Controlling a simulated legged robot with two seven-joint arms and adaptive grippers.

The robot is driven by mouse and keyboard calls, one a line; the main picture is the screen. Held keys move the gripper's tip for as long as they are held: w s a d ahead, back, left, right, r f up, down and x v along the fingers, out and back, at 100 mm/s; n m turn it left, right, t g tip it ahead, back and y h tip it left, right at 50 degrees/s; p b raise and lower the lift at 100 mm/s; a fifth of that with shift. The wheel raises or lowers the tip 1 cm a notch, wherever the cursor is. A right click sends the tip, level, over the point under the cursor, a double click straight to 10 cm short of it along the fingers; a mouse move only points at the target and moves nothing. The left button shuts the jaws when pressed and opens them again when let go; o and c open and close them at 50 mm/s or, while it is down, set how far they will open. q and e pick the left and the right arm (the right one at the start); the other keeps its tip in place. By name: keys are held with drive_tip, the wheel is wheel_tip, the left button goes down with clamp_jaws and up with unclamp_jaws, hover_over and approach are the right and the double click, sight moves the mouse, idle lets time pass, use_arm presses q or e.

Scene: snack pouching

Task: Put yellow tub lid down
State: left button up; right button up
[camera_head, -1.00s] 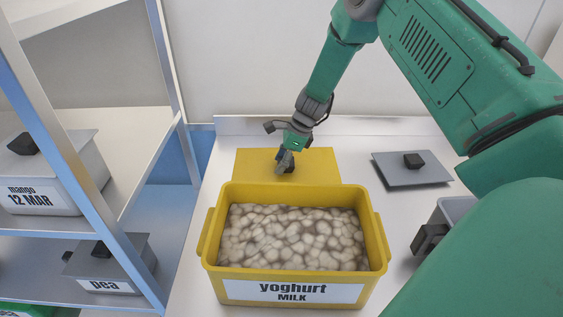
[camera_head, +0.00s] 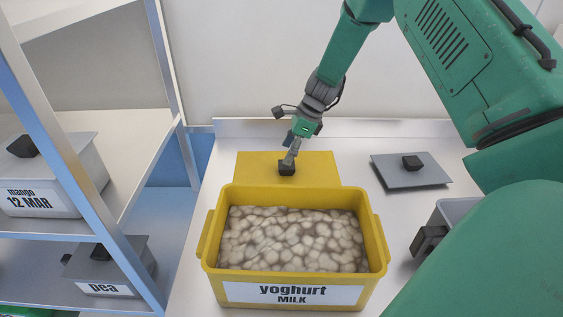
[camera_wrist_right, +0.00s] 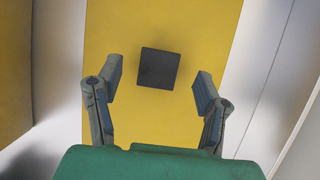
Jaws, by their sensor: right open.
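The yellow tub lid (camera_head: 318,166) lies on the counter behind the yellow tub, with its black knob (camera_head: 286,168) facing up. It also fills much of the right wrist view (camera_wrist_right: 200,45), where the black knob (camera_wrist_right: 158,68) lies ahead of the fingers. My right gripper (camera_head: 291,155) is open just above and behind the knob, its two fingers (camera_wrist_right: 158,90) apart with nothing between them. The yellow tub (camera_head: 293,278), labelled yoghurt milk, stands open in front of the lid, full of pale round pieces. My left gripper is not in view.
A grey lid (camera_head: 411,171) with a black knob lies on the counter at the right. A grey tub (camera_head: 447,217) stands partly hidden behind my right arm. A metal shelf (camera_head: 125,215) with labelled grey tubs stands at the left.

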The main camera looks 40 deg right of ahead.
drive_tip(key=v, duration=0.6)
drive_tip(key=shift+d+r, duration=0.2)
drive_tip(key=shift+d, duration=0.2)
